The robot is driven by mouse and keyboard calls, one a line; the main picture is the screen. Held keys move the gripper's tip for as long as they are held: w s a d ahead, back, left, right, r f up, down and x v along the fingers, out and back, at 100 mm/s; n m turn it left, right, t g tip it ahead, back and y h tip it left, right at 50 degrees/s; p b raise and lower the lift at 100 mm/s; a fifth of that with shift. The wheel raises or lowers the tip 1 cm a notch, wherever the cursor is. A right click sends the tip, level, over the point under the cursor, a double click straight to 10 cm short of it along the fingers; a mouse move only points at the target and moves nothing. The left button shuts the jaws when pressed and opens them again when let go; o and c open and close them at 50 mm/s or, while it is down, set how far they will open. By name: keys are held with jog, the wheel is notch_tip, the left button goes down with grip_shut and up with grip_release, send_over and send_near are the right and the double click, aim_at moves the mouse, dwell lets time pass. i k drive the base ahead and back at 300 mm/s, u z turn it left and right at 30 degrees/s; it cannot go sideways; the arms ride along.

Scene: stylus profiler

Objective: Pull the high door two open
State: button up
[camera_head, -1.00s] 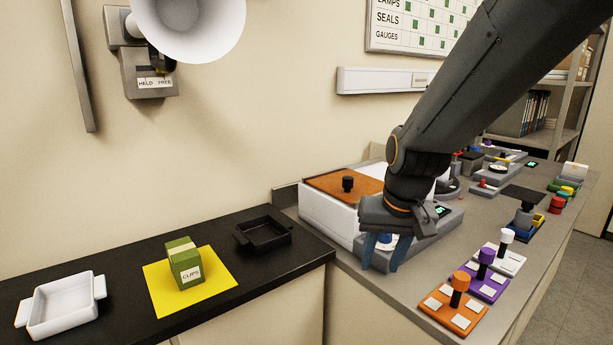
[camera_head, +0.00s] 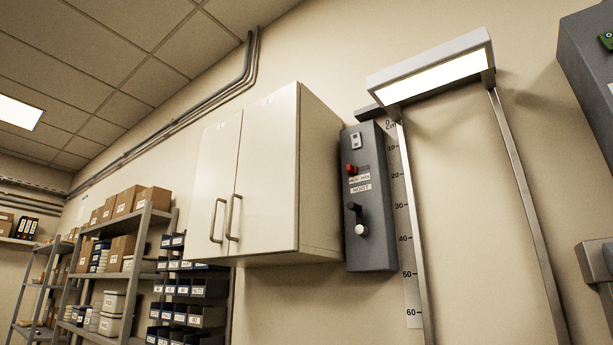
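A cream wall cabinet (camera_head: 318,180) hangs high on the wall left of the middle. It has two doors, a left door (camera_head: 209,170) and a right door (camera_head: 268,160). Both look shut. Each has a small mark near its top edge, too small to read, so I cannot tell from the marks which is high door two. The left door's bar handle (camera_head: 216,221) and the right door's bar handle (camera_head: 233,217) stand side by side near the seam, low on the doors. My gripper and arm are not in view.
A grey control box (camera_head: 370,240) with a red button and a black lever is mounted just right of the cabinet. A lit lamp on metal posts (camera_head: 515,190) stands further right. Shelves with boxes and bins (camera_head: 150,255) are at left, partly below the cabinet.

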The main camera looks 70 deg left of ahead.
aim_at(266, 220)
jog(key=u, duration=2.9)
